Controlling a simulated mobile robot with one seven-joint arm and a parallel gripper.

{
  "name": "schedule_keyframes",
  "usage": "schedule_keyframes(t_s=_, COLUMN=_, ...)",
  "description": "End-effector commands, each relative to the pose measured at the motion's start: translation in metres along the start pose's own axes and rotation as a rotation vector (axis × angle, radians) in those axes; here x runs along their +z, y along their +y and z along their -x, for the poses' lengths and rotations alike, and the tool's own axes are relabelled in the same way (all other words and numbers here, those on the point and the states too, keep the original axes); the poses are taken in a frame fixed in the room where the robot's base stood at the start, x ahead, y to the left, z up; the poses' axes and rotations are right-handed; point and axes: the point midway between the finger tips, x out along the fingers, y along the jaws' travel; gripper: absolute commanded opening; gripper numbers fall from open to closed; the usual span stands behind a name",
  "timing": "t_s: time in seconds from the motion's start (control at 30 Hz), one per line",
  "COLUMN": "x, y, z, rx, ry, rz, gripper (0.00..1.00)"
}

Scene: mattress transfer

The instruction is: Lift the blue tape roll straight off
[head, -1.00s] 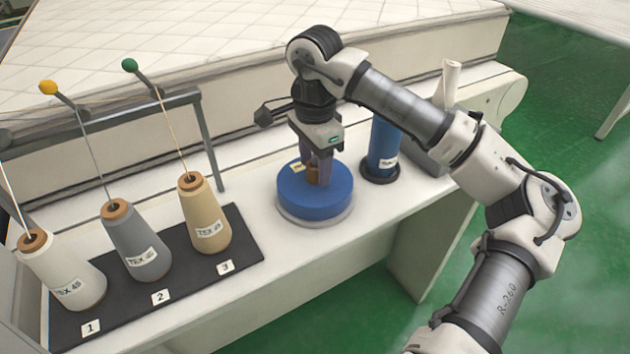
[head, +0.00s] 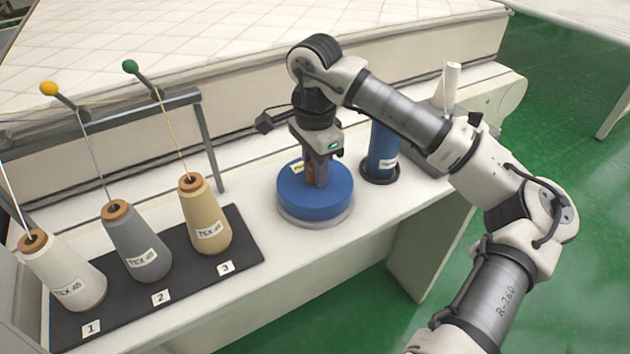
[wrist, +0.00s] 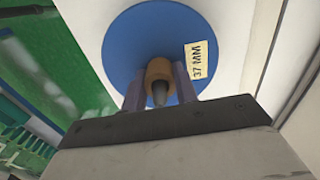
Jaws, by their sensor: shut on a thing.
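The blue tape roll (head: 315,205) lies flat on a round grey-white base (head: 318,224) on the bench; in the head view I see no gap between them. My gripper (head: 321,180) points down over the roll's centre, with a finger on each side of the core. It is shut on the roll by this core. The base is hidden in the wrist view.
A dark blue spool (head: 382,152) stands close on the right, on a black foot. Several thread cones, such as the tan one (head: 204,218), stand on a black mat (head: 245,240) on the left. The quilted mattress (head: 240,45) rises behind.

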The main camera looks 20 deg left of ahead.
Motion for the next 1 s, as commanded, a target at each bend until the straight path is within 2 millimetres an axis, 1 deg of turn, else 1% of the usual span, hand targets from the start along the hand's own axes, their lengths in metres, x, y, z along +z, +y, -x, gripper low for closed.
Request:
schedule_keyframes(t_s=0.17, x=0.0, y=0.0, z=0.003, rx=-0.001, ry=0.001, rz=0.0, gripper=0.0)
schedule_keyframes(t_s=0.27, x=0.0, y=0.0, z=0.009, rx=-0.001, ry=0.001, rz=0.0, gripper=0.0)
schedule_keyframes(t_s=0.37, x=0.0, y=-0.001, z=0.02, rx=-0.003, ry=0.003, rz=0.0, gripper=0.0)
schedule_keyframes(t_s=0.57, x=0.0, y=-0.001, z=0.055, rx=-0.003, ry=0.003, rz=-0.001, gripper=0.0)
schedule_keyframes(t_s=1.0, x=0.0, y=0.0, z=0.151, rx=-0.002, ry=0.004, rz=-0.003, gripper=0.0)
